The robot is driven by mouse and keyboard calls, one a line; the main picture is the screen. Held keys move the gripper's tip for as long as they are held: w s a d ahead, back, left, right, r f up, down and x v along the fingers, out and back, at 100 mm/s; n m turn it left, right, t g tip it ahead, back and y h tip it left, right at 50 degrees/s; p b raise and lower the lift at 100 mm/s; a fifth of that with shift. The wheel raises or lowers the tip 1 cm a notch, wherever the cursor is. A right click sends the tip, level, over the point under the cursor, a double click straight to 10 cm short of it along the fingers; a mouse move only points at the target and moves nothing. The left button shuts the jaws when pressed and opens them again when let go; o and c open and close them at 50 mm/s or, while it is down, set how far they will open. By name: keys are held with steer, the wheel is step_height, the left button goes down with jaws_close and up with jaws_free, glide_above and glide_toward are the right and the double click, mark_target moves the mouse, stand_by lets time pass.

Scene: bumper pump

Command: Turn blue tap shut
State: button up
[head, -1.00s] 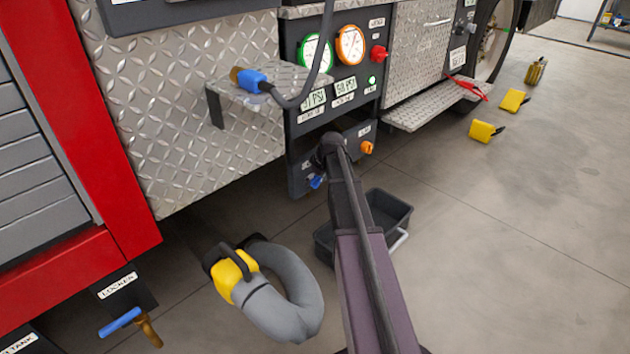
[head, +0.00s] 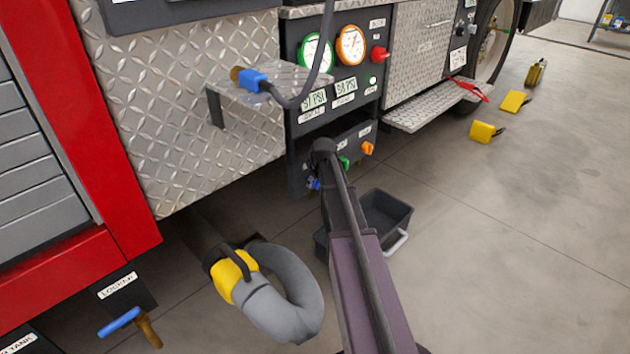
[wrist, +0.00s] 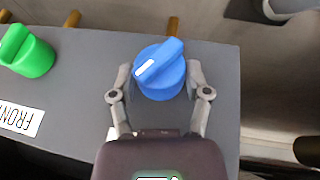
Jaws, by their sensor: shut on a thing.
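The blue tap (wrist: 160,72) is a round knob with a raised grip bar and a white mark, on a grey panel. In the wrist view its bar lies diagonally, from lower left to upper right. My gripper (wrist: 159,76) has one finger on each side of the knob and is shut on it. In the head view only a small part of the blue tap (head: 314,184) shows, low on the panel. My arm hides most of that spot, and the fingers cannot be seen there.
A green tap (wrist: 28,52) sits beside the blue one, above a label reading FRONT. An orange tap (head: 367,149) is further right on the panel. A dark bin (head: 385,220) stands on the floor by my arm. A grey hose (head: 285,305) lies at left.

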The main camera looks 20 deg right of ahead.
stand_by(0.3)
steer(key=o, duration=1.1)
steer(key=shift+o, duration=0.2)
steer(key=shift+d, duration=0.1)
